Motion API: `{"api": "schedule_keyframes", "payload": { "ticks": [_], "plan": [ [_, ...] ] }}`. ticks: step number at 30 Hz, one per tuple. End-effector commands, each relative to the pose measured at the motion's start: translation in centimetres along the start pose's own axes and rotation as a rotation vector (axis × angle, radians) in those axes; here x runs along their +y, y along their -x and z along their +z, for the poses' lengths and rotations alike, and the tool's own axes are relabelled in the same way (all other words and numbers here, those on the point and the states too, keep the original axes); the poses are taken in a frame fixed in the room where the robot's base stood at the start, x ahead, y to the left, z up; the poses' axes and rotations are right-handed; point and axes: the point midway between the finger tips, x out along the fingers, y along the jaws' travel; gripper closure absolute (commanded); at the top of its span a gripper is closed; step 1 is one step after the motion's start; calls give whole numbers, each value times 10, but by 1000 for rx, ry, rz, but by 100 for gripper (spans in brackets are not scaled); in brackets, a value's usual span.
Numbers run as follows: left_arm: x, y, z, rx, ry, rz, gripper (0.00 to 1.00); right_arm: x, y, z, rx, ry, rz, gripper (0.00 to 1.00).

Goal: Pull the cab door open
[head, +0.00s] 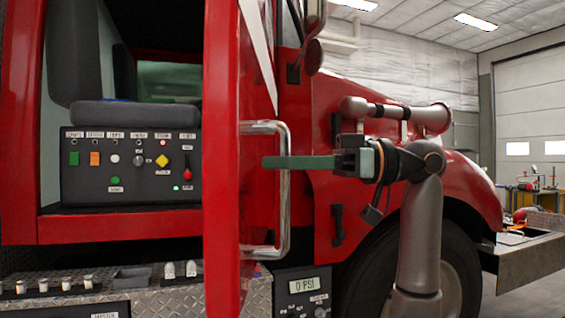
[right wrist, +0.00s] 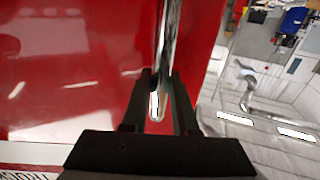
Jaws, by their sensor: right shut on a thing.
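The red cab door (head: 222,150) stands open in the head view, seen nearly edge-on, with the cab interior showing to its left. A chrome bar handle (head: 285,200) is fixed upright on its outer side. My right gripper (head: 266,162) reaches in from the right with its green fingers level across the upper part of the handle. In the right wrist view the chrome handle (right wrist: 168,45) runs between the two dark fingers of my right gripper (right wrist: 160,90), against the red door panel (right wrist: 75,70). The gripper is shut on the handle. My left gripper is not in view.
Inside the cab is a dark switch panel (head: 130,165) with coloured buttons. Below are a diamond-plate step (head: 165,300) and a pump box reading 0 PSI (head: 303,287). The red hood and front wheel (head: 450,270) stand behind my right arm. Open garage floor lies at far right.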

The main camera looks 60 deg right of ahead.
Motion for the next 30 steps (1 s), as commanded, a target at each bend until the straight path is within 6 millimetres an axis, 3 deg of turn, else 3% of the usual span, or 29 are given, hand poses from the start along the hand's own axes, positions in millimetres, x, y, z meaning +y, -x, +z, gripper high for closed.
{"api": "schedule_keyframes", "payload": {
  "ticks": [18, 19, 26, 30],
  "plan": [
    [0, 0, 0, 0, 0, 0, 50, 1, 0, 0, -2, -1, 1, 100],
    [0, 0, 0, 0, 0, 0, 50, 1, 0, 0, -1, -1, 1, 69],
    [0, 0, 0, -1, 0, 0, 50, 1, 0, 0, 0, -1, 1, 44],
    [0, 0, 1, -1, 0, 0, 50, 1, 0, 0, 0, -1, 1, 43]
  ]
}}
